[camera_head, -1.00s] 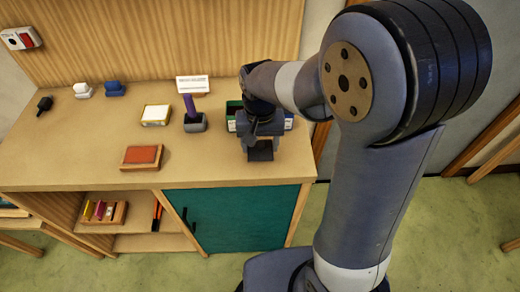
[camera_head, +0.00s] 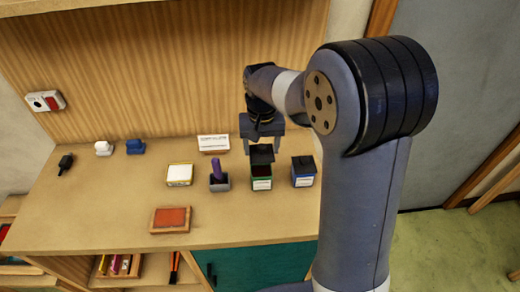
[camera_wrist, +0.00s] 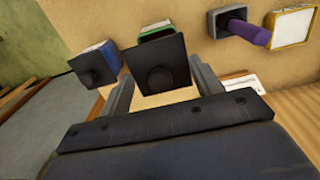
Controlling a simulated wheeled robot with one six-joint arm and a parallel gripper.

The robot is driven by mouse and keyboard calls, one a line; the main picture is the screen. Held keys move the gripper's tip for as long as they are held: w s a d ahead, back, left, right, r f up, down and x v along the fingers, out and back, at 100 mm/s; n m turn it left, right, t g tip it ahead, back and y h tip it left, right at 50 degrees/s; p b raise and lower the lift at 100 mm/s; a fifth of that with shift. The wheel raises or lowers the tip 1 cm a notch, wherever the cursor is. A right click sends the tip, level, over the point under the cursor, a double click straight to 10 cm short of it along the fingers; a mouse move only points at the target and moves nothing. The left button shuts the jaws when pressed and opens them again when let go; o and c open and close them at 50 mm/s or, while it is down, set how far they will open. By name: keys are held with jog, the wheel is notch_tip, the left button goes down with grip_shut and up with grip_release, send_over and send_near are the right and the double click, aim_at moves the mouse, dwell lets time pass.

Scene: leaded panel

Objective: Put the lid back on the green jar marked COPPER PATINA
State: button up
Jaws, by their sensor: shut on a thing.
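The green jar (camera_head: 261,183) stands on the bench top with a pale label too small to read. Its dark open top shows. My gripper (camera_head: 263,143) is shut on a black square lid (camera_head: 262,153) and holds it above the jar, a little toward the back in the head view. In the wrist view the lid (camera_wrist: 150,55) with its round knob sits between the fingers of my gripper (camera_wrist: 162,88).
A blue jar (camera_head: 303,180) with a black lid stands close to the right. A grey holder (camera_head: 219,184) with a purple tool stands to the left, near a yellow-edged white block (camera_head: 180,176). A white card (camera_head: 213,142) is behind. A red pad (camera_head: 171,218) lies in front.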

jog(key=shift+w+f, duration=0.1)
jog(key=shift+w, duration=0.1)
notch_tip(320, 180, down, 4)
jog(key=b, duration=0.4)
jog(key=shift+f, duration=0.1)
jog(key=shift+f+b, duration=0.5)
jog(key=shift+f, duration=0.45)
jog(key=shift+f, duration=0.15)
dwell(1.6)
jog(key=o, duration=1.3)
